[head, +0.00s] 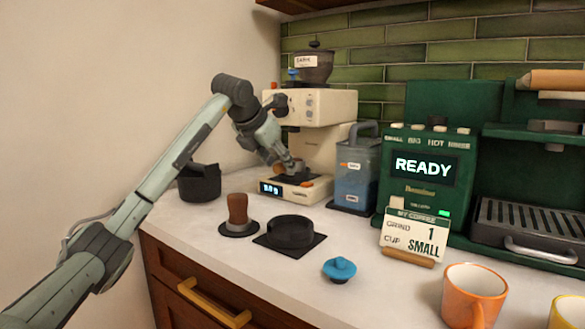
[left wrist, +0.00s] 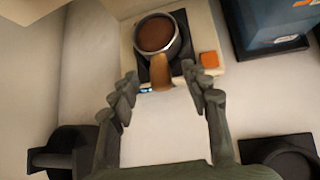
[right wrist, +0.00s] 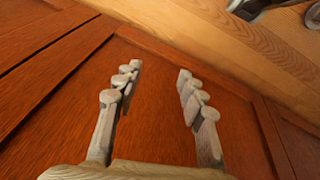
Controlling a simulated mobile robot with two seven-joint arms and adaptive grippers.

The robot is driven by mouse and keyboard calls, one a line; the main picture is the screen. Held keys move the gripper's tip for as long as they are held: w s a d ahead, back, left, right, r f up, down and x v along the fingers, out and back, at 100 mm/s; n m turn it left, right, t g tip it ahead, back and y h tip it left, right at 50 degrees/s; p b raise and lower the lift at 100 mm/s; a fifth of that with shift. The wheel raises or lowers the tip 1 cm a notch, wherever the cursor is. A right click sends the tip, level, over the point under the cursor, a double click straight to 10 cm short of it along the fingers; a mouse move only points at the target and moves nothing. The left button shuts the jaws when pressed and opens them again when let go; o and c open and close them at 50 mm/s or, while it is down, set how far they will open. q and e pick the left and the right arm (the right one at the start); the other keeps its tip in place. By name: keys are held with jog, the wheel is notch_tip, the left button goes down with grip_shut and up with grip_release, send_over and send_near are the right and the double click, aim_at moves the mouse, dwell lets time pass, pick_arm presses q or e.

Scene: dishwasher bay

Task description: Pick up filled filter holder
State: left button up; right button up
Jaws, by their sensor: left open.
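The filled filter holder (left wrist: 157,35) sits on the base of the cream grinder (head: 310,110). In the left wrist view its round metal-rimmed basket is full of brown grounds, and its wooden handle (left wrist: 162,72) points toward my left gripper (left wrist: 160,82). That gripper is open, with its fingers apart on either side of the handle's end; I cannot tell whether they touch it. In the head view, my left gripper (head: 287,162) is at the grinder's front and largely hides the holder. My right gripper (right wrist: 158,88) is open and empty in the right wrist view, facing brown wood.
A blue-grey container (head: 356,175) stands right of the grinder, and a dark knock bin (head: 200,183) left. In front are a wooden-handled tamper (head: 238,213), a black round stand (head: 290,232) and a blue lid (head: 340,269). The green coffee machine (head: 430,165) and orange cup (head: 472,297) are right.

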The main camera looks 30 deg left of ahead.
pick_arm(q)
jog(key=shift+w+f, duration=0.5)
jog(key=shift+w, duration=0.05)
grip_shut()
jog(key=shift+r, duration=0.1)
jog(key=shift+r, duration=0.1)
